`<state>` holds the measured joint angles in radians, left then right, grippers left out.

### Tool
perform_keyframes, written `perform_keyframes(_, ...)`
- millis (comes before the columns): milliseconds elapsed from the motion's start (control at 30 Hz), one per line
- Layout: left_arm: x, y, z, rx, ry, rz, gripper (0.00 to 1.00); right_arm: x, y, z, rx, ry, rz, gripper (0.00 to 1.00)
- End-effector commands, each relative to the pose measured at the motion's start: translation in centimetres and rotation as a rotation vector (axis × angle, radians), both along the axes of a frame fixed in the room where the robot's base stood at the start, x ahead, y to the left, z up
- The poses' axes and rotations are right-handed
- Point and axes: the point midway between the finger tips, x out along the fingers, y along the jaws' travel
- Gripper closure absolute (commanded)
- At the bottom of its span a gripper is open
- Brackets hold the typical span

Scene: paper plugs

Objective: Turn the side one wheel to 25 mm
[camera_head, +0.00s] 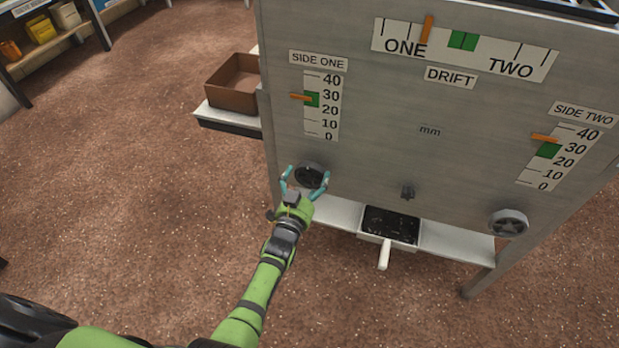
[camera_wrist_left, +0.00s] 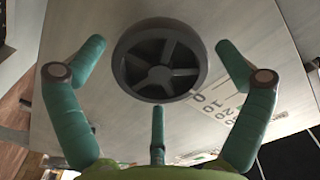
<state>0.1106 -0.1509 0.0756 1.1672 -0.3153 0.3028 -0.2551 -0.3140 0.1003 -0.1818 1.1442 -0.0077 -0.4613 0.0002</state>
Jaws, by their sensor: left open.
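The side one wheel (camera_head: 309,175) is a dark spoked handwheel low on the left of the grey panel. My left gripper (camera_head: 306,180) is open in front of it, with its teal fingers spread to either side of the rim. In the left wrist view the wheel (camera_wrist_left: 160,60) lies between and beyond the spread fingers, and I see no finger clearly touching it. The side one scale (camera_head: 321,105) runs from 0 to 40, and its orange pointer (camera_head: 301,97) stands near 30, at the upper part of the green band. My right gripper is not in view.
The side two scale (camera_head: 558,155) and side two wheel (camera_head: 508,223) are at the right. A drift scale (camera_head: 465,48) is at the top, its orange pointer on the ONE side. A brown box (camera_head: 235,84) stands left of the panel.

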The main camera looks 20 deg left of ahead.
Motion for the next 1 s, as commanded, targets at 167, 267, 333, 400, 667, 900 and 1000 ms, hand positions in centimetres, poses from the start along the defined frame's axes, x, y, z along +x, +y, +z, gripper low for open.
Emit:
perform_keyframes(167,-1.2,0.1,0.1,0.000,0.002,0.000,0.00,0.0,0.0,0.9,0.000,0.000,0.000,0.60)
perform_keyframes(267,-1.8,0.1,0.2,0.000,0.001,0.000,0.00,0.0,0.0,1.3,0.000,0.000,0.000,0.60)
perform_keyframes(333,-2.4,0.1,0.2,0.000,0.002,0.001,0.00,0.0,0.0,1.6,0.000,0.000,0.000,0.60)
perform_keyframes(400,-2.8,0.1,0.2,-0.001,0.001,0.000,0.00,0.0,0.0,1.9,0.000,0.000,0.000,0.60)
perform_keyframes(667,-3.9,0.1,0.1,-0.001,0.001,0.000,0.00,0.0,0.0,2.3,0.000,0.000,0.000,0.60)
perform_keyframes(900,-3.9,0.1,0.0,-0.002,0.000,0.000,0.00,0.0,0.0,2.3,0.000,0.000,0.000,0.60)
perform_keyframes(1000,-3.9,0.1,0.1,-0.064,0.003,-0.001,0.00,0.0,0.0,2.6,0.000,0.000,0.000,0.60)
